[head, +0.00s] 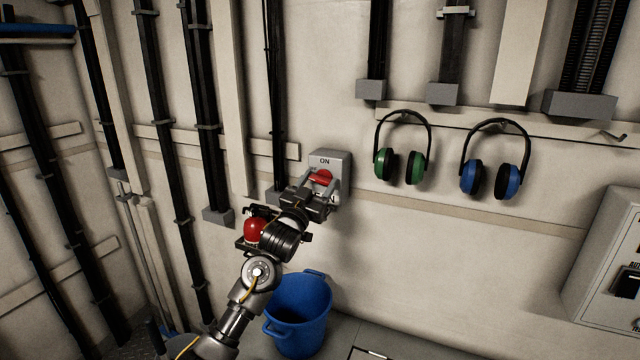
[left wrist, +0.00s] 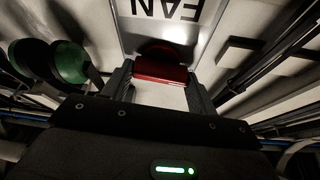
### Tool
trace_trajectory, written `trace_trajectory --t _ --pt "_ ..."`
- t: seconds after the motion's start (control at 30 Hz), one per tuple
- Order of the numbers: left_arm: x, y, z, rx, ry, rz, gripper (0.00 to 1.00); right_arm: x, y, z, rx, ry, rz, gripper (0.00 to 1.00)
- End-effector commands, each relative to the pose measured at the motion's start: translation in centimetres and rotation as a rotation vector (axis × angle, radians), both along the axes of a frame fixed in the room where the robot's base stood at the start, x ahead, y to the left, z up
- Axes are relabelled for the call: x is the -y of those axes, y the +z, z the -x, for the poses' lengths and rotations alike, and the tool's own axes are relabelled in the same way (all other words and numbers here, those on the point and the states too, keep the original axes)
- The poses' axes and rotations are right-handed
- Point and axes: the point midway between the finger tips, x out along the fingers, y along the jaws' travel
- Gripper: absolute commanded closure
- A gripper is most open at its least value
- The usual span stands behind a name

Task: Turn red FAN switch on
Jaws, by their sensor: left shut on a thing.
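The FAN switch is a grey wall box (head: 341,163) with "ON" on its top edge and a red knob (head: 321,176) on its front. My left gripper (head: 322,184) is at the box, its fingers on either side of the knob. In the left wrist view the red knob (left wrist: 161,71) sits between the fingertips (left wrist: 160,78), its bar lying across the picture. The letters "FAN" appear upside down on the box (left wrist: 205,40) beyond it. The gripper hides the lower part of the box in the head view. My right gripper is not in view.
Green ear defenders (head: 416,167) and blue ear defenders (head: 470,177) hang right of the box. A blue bucket (head: 300,318) stands on the floor below. Dark vertical conduits (head: 205,110) line the wall at left. A grey cabinet (head: 606,260) is at far right.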

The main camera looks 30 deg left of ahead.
Motion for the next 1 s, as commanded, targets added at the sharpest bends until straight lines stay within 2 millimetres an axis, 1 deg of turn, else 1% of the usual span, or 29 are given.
trace_trajectory --t 0.17,0.4,1.0 --pt "-0.1 0.2 0.0 -0.01 0.0 -0.154 0.65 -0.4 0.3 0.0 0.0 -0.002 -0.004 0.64" --pt "-0.1 0.3 0.0 -0.021 0.0 -0.382 0.65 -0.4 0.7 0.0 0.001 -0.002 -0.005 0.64" --pt "-0.1 0.5 0.0 -0.052 0.002 -0.952 0.65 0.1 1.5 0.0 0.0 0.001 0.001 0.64"
